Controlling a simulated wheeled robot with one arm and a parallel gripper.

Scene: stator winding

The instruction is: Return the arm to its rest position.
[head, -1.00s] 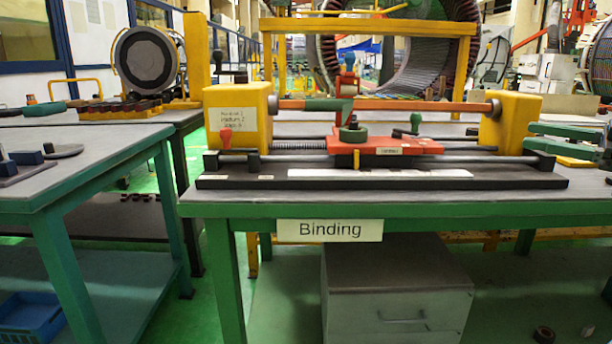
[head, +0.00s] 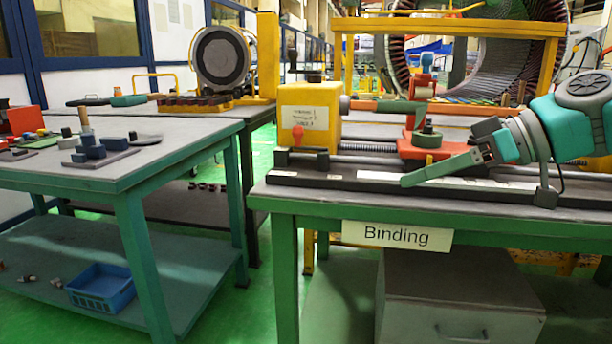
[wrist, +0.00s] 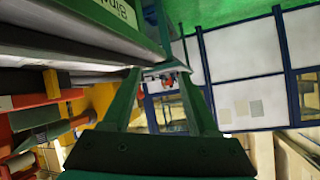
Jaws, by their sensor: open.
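My arm reaches in from the right in the head view. My gripper (head: 406,182) points left and slightly down, in front of the binding machine and above the front of its bench. Its green fingers overlap in that view. In the wrist view my gripper (wrist: 161,72) shows two green fingers apart with nothing held between them. The binding machine has a yellow end block (head: 309,124), a red carriage (head: 412,149) and a dark base (head: 300,184). My arm hides its right part.
The Binding bench (head: 310,205) stands right, with a grey cabinet (head: 455,300) below. A left table (head: 180,140) carries blue blocks (head: 95,148) and a red box (head: 20,120); a blue crate (head: 100,287) sits on its lower shelf. Green floor shows between the benches.

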